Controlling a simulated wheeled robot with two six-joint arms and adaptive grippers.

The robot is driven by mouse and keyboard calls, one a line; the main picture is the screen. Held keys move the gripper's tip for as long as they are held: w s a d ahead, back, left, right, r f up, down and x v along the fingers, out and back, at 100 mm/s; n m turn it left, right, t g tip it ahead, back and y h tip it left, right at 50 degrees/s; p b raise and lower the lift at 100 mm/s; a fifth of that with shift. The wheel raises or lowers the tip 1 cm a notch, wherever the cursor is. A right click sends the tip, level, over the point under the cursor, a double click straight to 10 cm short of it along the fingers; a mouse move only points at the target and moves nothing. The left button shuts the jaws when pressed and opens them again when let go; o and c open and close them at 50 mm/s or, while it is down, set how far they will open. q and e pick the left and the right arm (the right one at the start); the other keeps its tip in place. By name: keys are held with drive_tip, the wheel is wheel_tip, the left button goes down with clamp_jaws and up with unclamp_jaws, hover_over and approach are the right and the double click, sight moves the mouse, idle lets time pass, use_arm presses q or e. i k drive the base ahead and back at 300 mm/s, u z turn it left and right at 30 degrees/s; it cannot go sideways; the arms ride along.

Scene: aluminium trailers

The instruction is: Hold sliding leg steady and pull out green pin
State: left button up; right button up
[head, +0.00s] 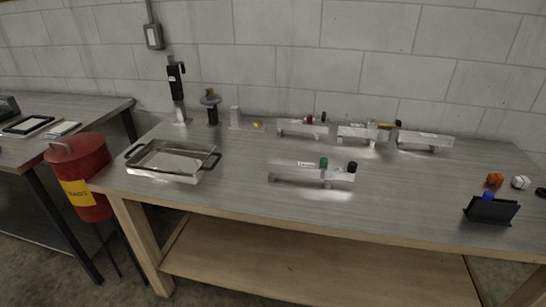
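A small silver aluminium trailer piece (300,179) lies lengthwise on the middle of the grey workbench, nearer the front edge. The green pin (323,163) stands up from it right of its middle, and a black knob (352,167) sits at its right end. A white label (306,164) shows on its left part. I cannot make out which part is the sliding leg. Neither of my grippers shows in the head view, and nothing touches the piece.
Three similar aluminium pieces (423,139) stand along the back of the workbench (230,188). A metal tray (148,172) with black handles is at the left. A black holder (490,211) and small items are at the right. A red bin (85,170) stands beside the bench.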

sight(323, 162)
drive_tip(key=z, duration=0.1)
drive_tip(key=i, duration=1.3)
drive_tip(key=z, duration=0.4)
